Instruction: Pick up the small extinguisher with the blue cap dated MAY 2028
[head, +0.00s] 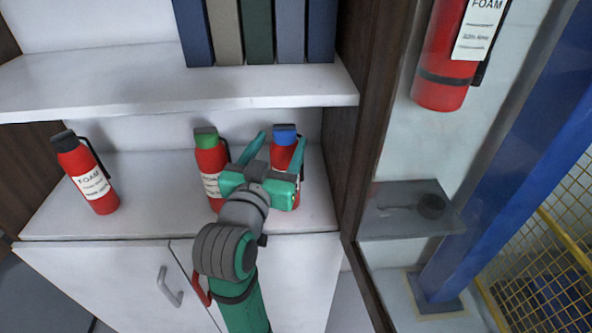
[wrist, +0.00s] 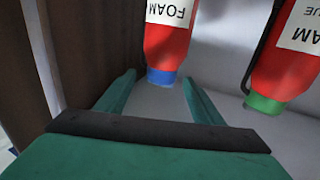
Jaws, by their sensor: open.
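The small red extinguisher with the blue cap (head: 284,130) stands on the cabinet shelf, partly hidden behind my gripper in the head view. In the wrist view this extinguisher (wrist: 166,45) appears upside down, with its blue end lowest and part of a white FOAM label showing. No date is readable on it. My gripper (head: 283,140) is open and empty. Its fingers point at the extinguisher, one towards each side; in the wrist view the blue end is centred just beyond the fingertips (wrist: 160,78). I see no contact.
A green-capped extinguisher (head: 207,160) stands close on the left, and a black-capped one (head: 90,175) farther left. The upper shelf (head: 150,80) overhangs, with binders on it. A dark side wall (head: 340,150) is close on the right. A larger extinguisher (head: 440,75) hangs beyond it.

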